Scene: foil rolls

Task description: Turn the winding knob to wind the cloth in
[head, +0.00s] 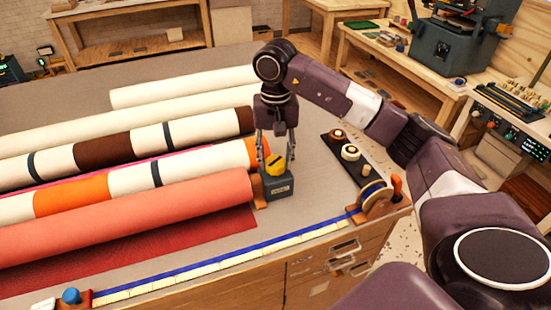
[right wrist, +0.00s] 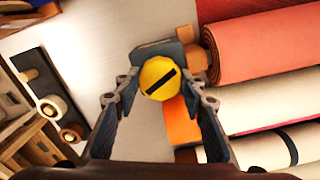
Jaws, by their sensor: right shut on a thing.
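The winding knob (head: 275,164) is yellow and sits on top of a small grey winder box (head: 278,187) at the right end of the coral roll. In the right wrist view the knob (right wrist: 160,78) shows a dark slot running diagonally across its face. My right gripper (head: 276,158) comes down from above and is shut on the knob, with a finger on either side. The coral cloth roll (head: 130,218) lies on the table, and a flat stretch of red cloth (head: 170,242) shows in front of it. My left gripper is not in view.
Several other rolls, including a cream one (head: 180,88) and an orange-striped one (head: 70,196), lie behind. A measuring strip (head: 210,265) runs along the table's front edge to a tape dispenser (head: 374,200). A dark tray (head: 355,160) with small spools stands right of the winder.

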